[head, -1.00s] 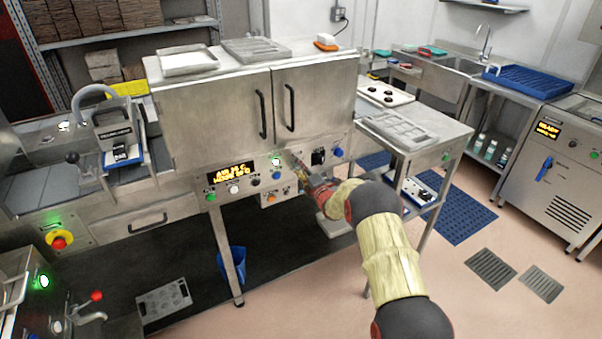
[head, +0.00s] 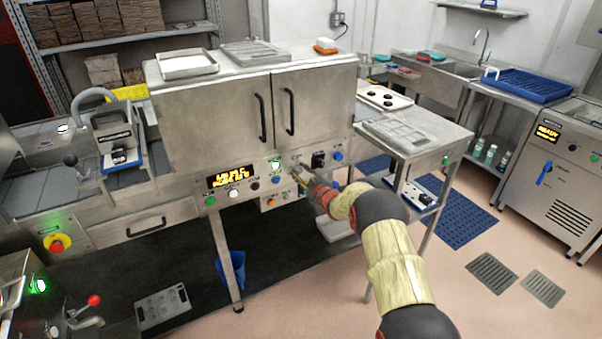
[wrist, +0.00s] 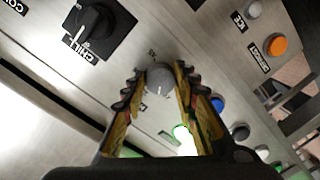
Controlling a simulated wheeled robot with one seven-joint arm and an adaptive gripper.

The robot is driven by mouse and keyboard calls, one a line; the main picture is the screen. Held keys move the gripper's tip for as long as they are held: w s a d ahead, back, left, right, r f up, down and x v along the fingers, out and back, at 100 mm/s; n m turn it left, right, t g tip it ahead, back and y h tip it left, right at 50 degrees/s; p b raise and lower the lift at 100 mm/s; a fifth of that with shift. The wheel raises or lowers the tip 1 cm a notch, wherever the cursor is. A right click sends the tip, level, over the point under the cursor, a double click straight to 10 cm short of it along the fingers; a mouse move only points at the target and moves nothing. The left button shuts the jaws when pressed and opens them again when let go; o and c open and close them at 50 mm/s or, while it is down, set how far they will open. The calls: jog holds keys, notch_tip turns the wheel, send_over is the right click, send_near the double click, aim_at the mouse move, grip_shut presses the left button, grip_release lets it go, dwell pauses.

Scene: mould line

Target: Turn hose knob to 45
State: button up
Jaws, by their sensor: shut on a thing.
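A round grey knob (wrist: 160,78) with a short pale pointer line sits on the steel front panel, between my fingertips in the wrist view. My gripper (wrist: 158,80) is closed around it, one ribbed finger on each side. Small markings lie beside the knob, partly hidden and too blurred to read surely. In the head view my gripper (head: 299,172) reaches the panel below the cabinet doors, and the knob is hidden there by my gripper. I cannot tell the exact setting of the pointer.
A black rotary switch marked CHILL (wrist: 95,28) is close to the left finger in the wrist view. An orange button (wrist: 277,45), a blue button (wrist: 217,104) and a lit green button (wrist: 183,136) are nearby.

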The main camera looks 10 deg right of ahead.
jog(key=m+p, duration=0.1)
jog(key=m, duration=0.3)
jog(key=shift+d+f, duration=0.1)
jog(key=m+p, duration=0.1)
jog(key=m, duration=0.2)
jog(key=shift+m+y, duration=0.4)
jog(key=m+p, duration=0.1)
jog(key=m, duration=0.3)
jog(key=shift+f, duration=0.1)
jog(key=m+p, duration=0.1)
jog(key=m, duration=0.2)
jog(key=shift+m, duration=0.4)
jog(key=m, duration=0.7)
jog(key=shift+a+f+t+y+p, duration=0.1)
jog(key=shift+a+t+y+p, duration=0.1)
jog(key=shift+t+y+p, duration=0.1)
jog(key=m, duration=0.4)
jog(key=shift+s+m+t, duration=0.1)
jog(key=shift+m+t, duration=0.2)
jog(key=shift+m, duration=1.6)
